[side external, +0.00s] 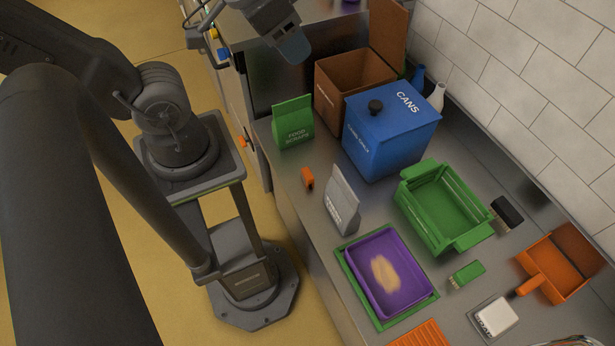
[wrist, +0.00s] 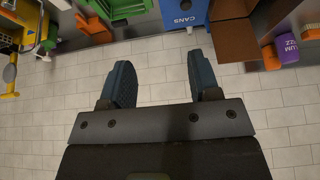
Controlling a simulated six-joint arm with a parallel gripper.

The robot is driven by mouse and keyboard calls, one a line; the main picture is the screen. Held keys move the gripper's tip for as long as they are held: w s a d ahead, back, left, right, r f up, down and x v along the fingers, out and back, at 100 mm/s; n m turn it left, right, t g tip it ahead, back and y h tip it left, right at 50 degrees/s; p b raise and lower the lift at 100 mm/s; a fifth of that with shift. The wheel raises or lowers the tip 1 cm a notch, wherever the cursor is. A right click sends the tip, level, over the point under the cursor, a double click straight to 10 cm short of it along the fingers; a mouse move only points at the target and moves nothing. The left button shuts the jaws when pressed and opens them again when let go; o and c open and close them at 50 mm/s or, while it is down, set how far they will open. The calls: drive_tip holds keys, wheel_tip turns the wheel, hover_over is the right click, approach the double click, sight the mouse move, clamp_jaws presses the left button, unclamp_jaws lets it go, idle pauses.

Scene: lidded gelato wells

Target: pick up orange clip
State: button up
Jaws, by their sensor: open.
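A small orange clip (side external: 307,178) lies on the steel counter near its front edge, between the green food scraps bag (side external: 293,122) and a grey-white bag (side external: 342,203). My gripper (side external: 293,48) is at the top of the side view, raised well away from the clip, on the far side of the green bag. In the wrist view my gripper (wrist: 163,82) has its two blue fingers spread wide, with nothing between them. I cannot make out the clip for certain in the wrist view.
A blue cans bin (side external: 390,135) and an open brown bin (side external: 335,95) stand behind the bags. A green crate (side external: 410,208), a purple tray (side external: 353,262) and an orange dustpan (side external: 540,262) lie further right. The counter around the clip is clear.

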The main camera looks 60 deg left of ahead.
drive_tip(key=n+g, duration=0.6)
drive_tip(key=n, duration=1.1)
hover_over(307, 173)
wheel_tip(307, 173, down, 36)
drive_tip(key=f, duration=0.8)
drive_tip(key=shift+s+a+f, duration=0.15)
drive_tip(key=shift+s+a, duration=0.05)
drive_tip(key=shift+w+d+f, duration=0.15)
drive_tip(key=shift+f, duration=1.15)
drive_tip(key=shift+w+d+f, duration=0.1)
drive_tip(key=shift+f, duration=1.2)
